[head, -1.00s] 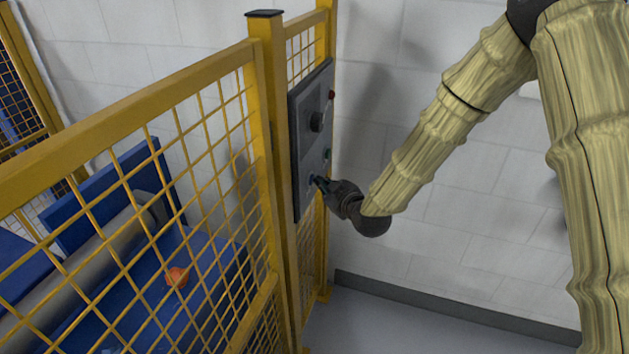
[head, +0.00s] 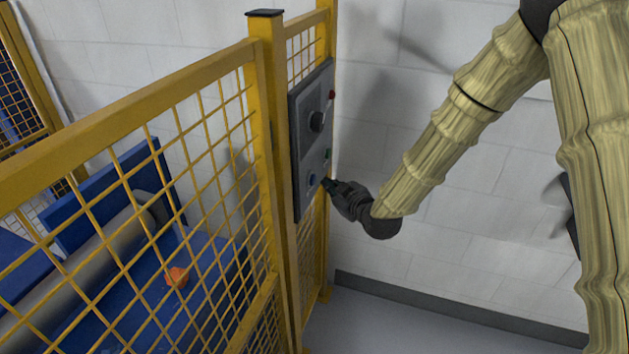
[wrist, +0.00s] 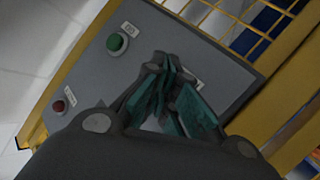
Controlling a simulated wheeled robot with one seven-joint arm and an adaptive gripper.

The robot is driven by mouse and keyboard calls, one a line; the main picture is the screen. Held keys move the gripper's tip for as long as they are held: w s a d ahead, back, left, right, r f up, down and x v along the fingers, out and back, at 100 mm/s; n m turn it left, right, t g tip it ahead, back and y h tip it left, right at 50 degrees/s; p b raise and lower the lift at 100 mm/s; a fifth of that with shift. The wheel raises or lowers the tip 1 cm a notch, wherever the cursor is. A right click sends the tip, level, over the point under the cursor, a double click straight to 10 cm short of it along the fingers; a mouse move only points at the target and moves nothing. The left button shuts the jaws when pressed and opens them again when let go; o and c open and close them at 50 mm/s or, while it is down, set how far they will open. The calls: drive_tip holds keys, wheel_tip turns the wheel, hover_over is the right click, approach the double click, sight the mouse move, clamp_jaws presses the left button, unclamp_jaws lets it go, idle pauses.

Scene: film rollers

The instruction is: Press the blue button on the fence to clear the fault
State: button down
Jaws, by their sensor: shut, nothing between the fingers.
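The blue button (head: 312,180) sits low on the grey control panel (head: 300,200) on the yellow fence. A small gap seems to lie between the tips and the button. In the wrist view the closed fingertips (wrist: 164,62) are over the panel (wrist: 190,35), beside a small white label.
Behind the yellow mesh fence (head: 130,110) are blue machinery, a grey roller (head: 90,260) and an orange object (head: 177,277). A white wall stands behind my arm.

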drive_tip(key=d, duration=0.1)
drive_tip(key=s+d, duration=0.1)
drive_tip(key=d, duration=0.2)
drive_tip(key=shift+s+d, duration=0.25)
drive_tip(key=shift+f, duration=0.1)
idle(0.5)
drive_tip(key=s+d+f+m+g+h, duration=0.2)
drive_tip(key=s+d+f+m+g, duration=0.15)
drive_tip(key=s+f, duration=0.75)
drive_tip(key=s+d+f+m+g+h, duration=0.2)
drive_tip(key=s+d+f+g, duration=0.15)
drive_tip(key=s+f, duration=0.65)
drive_tip(key=s+d+f+m+g+h, duration=0.1)
drive_tip(key=s+d+f+m+g, duration=0.1)
drive_tip(key=s, duration=0.6)
drive_tip(key=s+d+f+m+g+h, duration=0.1)
drive_tip(key=s+d+f, duration=0.3)
drive_tip(key=s, duration=0.5)
drive_tip(key=s+d+f+m+g+h, duration=0.1)
drive_tip(key=s+d+f+m+g, duration=0.1)
drive_tip(key=s+f, duration=0.4)
drive_tip(key=s+m, duration=0.1)
drive_tip(key=s, duration=0.2)
drive_tip(key=shift+s+d+f+g, duration=0.15)
drive_tip(key=shift+d+f+g, duration=0.2)
drive_tip(key=shift+d+g, duration=0.05)
